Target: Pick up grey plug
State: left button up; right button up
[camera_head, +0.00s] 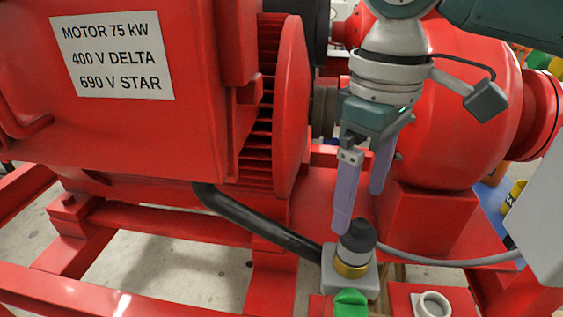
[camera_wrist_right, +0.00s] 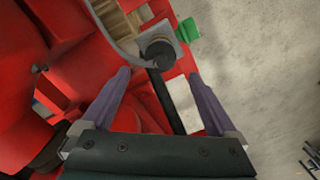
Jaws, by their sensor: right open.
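The grey plug (camera_head: 357,240) has a dark round cap, a lighter grey body and a brass-coloured ring below it. It stands upright on a small light grey box (camera_head: 372,285) at the front of the red skid. In the right wrist view the plug (camera_wrist_right: 158,50) shows ahead of the fingertips, roughly between their lines. My right gripper (camera_head: 360,208) is open, its two purple fingers pointing down just above the plug; in the right wrist view the gap between the fingers (camera_wrist_right: 158,76) is empty. Whether a fingertip touches the cap I cannot tell. My left gripper is not in view.
A green part (camera_head: 350,303) sits in front of the box, and a white ring-shaped socket (camera_head: 432,304) to its right. A black hose (camera_head: 262,230) reaches the box from the left. A grey cable (camera_head: 450,262) runs right. The red motor (camera_head: 150,100) stands behind left.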

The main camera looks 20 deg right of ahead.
aim_at(362, 219)
jog(key=f, duration=0.3)
jog(key=f+b, duration=0.1)
jog(key=f, duration=0.1)
jog(key=shift+s+d+f, duration=0.2)
jog(key=shift+s, duration=0.2)
grip_shut()
dwell(0.4)
